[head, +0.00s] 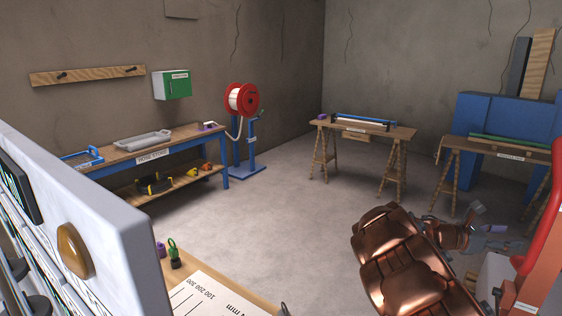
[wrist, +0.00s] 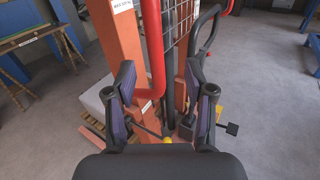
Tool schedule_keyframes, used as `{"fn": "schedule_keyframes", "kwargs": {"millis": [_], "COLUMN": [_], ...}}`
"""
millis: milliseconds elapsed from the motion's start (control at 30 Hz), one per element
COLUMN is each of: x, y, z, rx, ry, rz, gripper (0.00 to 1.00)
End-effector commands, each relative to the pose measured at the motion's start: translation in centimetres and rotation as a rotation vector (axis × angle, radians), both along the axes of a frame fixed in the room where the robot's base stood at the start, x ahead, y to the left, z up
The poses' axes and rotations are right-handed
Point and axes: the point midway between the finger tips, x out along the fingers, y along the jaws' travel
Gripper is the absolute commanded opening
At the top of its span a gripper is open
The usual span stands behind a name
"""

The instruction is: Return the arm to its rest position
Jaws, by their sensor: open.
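My copper-coloured arm reaches out from the lower right of the head view. My gripper (head: 486,218) is at its far end, close to the orange machine (head: 535,280) with a red bar (head: 540,215) at the right edge. In the wrist view, the two dark fingers of my gripper (wrist: 160,78) stand apart with nothing held between them. The orange post (wrist: 122,50) and red bar (wrist: 154,60) rise beyond the fingers. I cannot tell the exact gap between fingers and bar.
A hose bench (head: 150,150) stands at the left wall, with a red reel on a blue stand (head: 242,165) beside it. Trestle tables (head: 365,131) (head: 500,149) stand at the back. A grey-white panel (head: 120,235) fills the near left. The middle floor (head: 290,205) is clear.

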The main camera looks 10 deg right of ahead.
Motion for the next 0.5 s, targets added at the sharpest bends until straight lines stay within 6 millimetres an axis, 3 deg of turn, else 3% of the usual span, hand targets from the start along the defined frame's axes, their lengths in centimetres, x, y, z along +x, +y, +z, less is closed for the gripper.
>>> {"fn": "schedule_keyframes", "kwargs": {"millis": [200,500], "x": [-5.0,-12.2], "y": [2.7,8.3], "z": [2.6,2.8], "rx": [0.039,0.154], "ry": [-0.22,-0.559], "rz": [-0.114,-0.298], "gripper": [0.54,0.54]}}
